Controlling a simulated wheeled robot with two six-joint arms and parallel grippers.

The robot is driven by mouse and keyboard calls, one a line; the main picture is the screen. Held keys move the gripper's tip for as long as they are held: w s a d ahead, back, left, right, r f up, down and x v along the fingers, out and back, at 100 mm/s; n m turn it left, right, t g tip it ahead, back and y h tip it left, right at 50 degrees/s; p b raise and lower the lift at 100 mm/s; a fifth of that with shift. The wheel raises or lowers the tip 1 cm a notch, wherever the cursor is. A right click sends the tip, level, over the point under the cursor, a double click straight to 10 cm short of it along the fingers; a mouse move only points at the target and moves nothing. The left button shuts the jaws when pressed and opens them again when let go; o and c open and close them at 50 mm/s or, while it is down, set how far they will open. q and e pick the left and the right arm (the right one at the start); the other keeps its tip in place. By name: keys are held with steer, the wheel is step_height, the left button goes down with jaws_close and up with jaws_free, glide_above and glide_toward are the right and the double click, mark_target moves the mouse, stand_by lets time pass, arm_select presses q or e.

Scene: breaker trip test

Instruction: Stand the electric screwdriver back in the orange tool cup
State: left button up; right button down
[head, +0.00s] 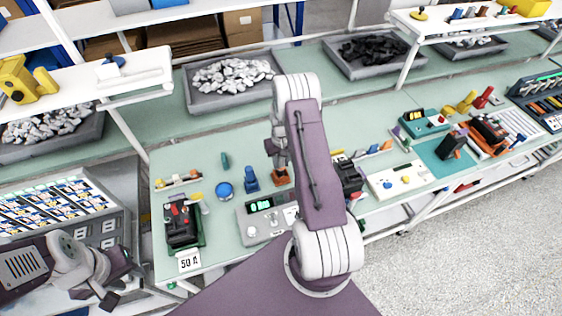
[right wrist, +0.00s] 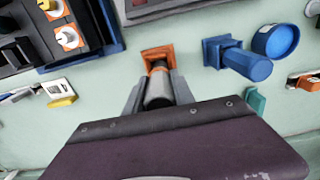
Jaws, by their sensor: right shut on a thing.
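The orange tool cup (head: 282,177) stands on the green bench, partly hidden by my right arm. In the right wrist view the cup shows as an orange square (right wrist: 154,53). My right gripper (head: 277,158) is above the cup.
A blue holder (head: 251,178) and a round blue tub (head: 223,190) stand left of the cup. A grey test unit (head: 266,217) with a green display is in front. A black and red breaker (head: 181,222) lies further left. Grey bins (head: 205,104) line the back.

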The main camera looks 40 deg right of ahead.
steer(key=shift+f+b, duration=0.85)
steer(key=shift+f, duration=0.35)
steer(key=c, duration=1)
jaws_free()
steer(key=shift+o, duration=0.2)
step_height(320, 180, up, 8)
steer(key=b, duration=0.2)
steer(key=shift+r+b, duration=0.15)
steer(key=shift+b, duration=0.15)
steer(key=shift+r, duration=0.5)
steer(key=shift+f, duration=0.1)
